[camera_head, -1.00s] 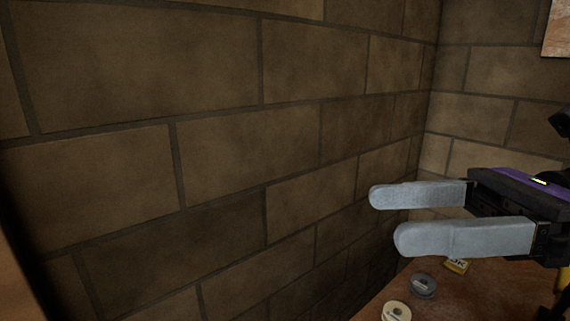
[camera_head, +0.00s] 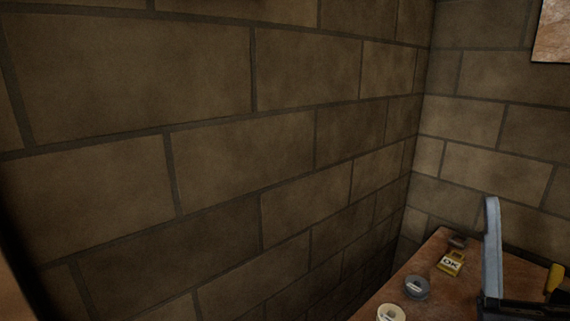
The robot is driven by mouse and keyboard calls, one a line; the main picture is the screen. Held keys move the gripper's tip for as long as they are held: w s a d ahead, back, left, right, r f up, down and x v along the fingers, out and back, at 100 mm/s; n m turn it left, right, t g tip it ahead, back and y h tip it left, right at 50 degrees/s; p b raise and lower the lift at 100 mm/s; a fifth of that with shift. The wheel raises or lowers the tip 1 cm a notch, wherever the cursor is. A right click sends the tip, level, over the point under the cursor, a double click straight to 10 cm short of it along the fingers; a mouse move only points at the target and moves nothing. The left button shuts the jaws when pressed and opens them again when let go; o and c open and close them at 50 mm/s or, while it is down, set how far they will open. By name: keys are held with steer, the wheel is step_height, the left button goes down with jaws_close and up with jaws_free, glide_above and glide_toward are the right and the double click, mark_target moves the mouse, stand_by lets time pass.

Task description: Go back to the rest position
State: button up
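My gripper (camera_head: 492,245) is at the lower right of the head view. One pale grey finger stands upright there, pointing up, above the dark gripper body, which runs off the right and bottom edges. The second finger cannot be made out, so the gap between the fingers does not show. Nothing is seen held against the visible finger. Most of my arm is out of view.
A brown table (camera_head: 440,280) fills the lower right. On it are a yellow padlock-shaped item marked OK (camera_head: 451,262), a grey roll (camera_head: 417,287), a cream roll (camera_head: 391,312), a small dark item (camera_head: 457,242) and a yellow object (camera_head: 553,278). Brick walls (camera_head: 220,150) stand behind.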

steer(key=s+a+f+m+g+h, duration=0.15)
steer(key=f+m+g, duration=0.35)
steer(key=f, duration=0.5)
steer(key=s+f+m+g+h, duration=0.3)
steer(key=f+m+g, duration=0.1)
steer(key=f, duration=0.7)
steer(key=s+a+f+n+g+y, duration=0.1)
steer(key=s+a+f+g+y, duration=0.1)
steer(key=s+f, duration=0.5)
steer(key=s+a+f+n+g+y+p, duration=0.1)
steer(key=s+a+f+n+g+y, duration=0.1)
steer(key=s+f+g+y, duration=0.2)
steer(key=s+f, duration=0.3)
steer(key=s, duration=0.4)
steer(key=shift+s+a+n+g+p, duration=0.15)
steer(key=shift+s+n+g+p, duration=0.15)
steer(key=shift+g, duration=0.1)
